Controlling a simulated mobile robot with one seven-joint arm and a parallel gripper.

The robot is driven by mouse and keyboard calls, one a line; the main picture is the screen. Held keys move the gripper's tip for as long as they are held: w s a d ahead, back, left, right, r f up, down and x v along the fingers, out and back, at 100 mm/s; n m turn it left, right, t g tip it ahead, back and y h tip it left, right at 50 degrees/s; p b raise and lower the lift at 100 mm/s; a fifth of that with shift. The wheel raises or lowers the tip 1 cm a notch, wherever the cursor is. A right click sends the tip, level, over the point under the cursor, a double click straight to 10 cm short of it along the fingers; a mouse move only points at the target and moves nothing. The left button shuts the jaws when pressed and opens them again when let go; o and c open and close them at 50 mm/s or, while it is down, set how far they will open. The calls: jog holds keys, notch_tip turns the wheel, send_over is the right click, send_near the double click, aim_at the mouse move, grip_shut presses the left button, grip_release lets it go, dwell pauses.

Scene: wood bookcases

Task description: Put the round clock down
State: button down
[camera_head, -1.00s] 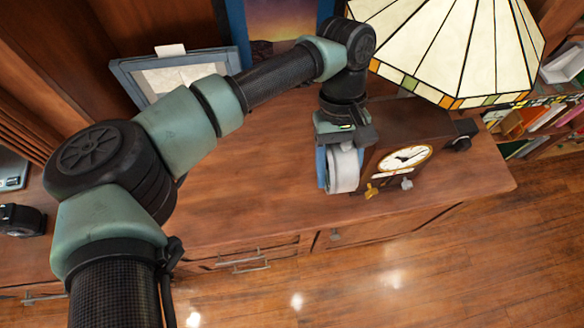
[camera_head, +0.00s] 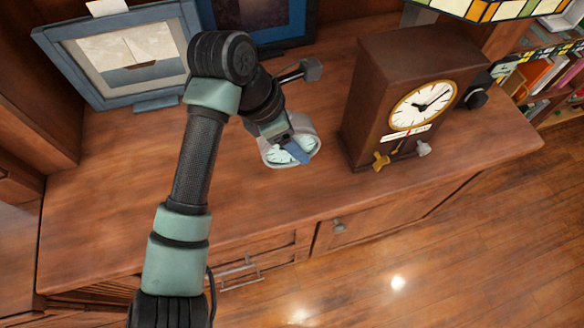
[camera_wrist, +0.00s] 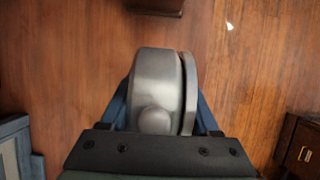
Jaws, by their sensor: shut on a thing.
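The round clock (camera_head: 276,156) has a pale face and a light grey case. My gripper (camera_head: 293,149) is shut on it, with a blue finger across its case, over the wooden cabinet top (camera_head: 110,190). The clock's face shows in the head view, partly hidden by the finger. In the wrist view the clock (camera_wrist: 157,82) appears edge-on between the blue fingers of my gripper (camera_wrist: 162,108). I cannot tell whether it touches the wood.
A brown mantel clock (camera_head: 372,100) stands to the right, with a brass key (camera_head: 381,160) at its front. A framed ship picture (camera_head: 125,55) leans at the back left. A dark blue frame (camera_head: 262,22) stands behind. The cabinet top is clear at the front left.

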notch_tip(320, 180, down, 8)
jog(key=shift+r, duration=0.25)
jog(key=shift+f+b, duration=0.1)
jog(key=shift+b, duration=0.25)
jog(key=shift+c, duration=0.6)
grip_release()
jog(key=shift+r, duration=0.25)
jog(key=v, duration=1.1)
jog(key=shift+s+a+r+p, duration=0.1)
jog(key=shift+r+p, duration=0.2)
jog(key=shift+r, duration=0.05)
